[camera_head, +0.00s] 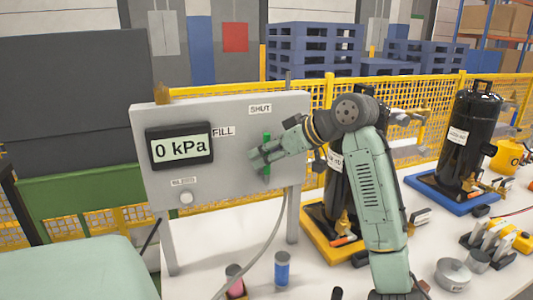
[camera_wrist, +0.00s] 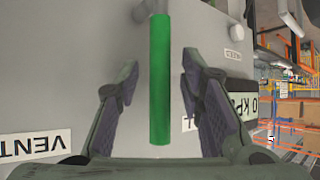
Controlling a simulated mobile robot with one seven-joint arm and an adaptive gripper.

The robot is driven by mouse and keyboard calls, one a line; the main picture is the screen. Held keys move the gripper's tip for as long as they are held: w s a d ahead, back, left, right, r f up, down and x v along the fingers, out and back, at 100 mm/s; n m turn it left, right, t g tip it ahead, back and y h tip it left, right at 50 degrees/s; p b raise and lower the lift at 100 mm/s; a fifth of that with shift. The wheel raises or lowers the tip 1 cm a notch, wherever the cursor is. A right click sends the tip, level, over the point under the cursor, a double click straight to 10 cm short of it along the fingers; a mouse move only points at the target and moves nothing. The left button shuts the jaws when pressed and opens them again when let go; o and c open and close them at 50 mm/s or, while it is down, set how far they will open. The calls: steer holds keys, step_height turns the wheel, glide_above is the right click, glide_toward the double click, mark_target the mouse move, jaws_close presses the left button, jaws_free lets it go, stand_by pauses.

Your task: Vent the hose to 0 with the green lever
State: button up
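The green lever (camera_head: 266,170) stands upright on the grey panel (camera_head: 230,123), below the SHUT label (camera_head: 260,109). My gripper (camera_head: 256,156) is at the lever and partly covers it. In the wrist view, the lever (camera_wrist: 160,85) runs between the fingers of my gripper (camera_wrist: 160,72). The fingers are open, with a gap visible on each side of the lever. The display (camera_head: 180,148) on the panel reads 0 kPa. The VENT label (camera_wrist: 32,145) shows upside down in the wrist view; in the head view it is not visible.
A FILL label (camera_head: 223,132) and a BLEED knob (camera_head: 186,198) are on the panel. Black tanks (camera_head: 470,140) stand to the right. A yellow mesh fence (camera_head: 435,92) runs behind.

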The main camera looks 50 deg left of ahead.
steer(key=v, duration=1.2)
stand_by(0.4)
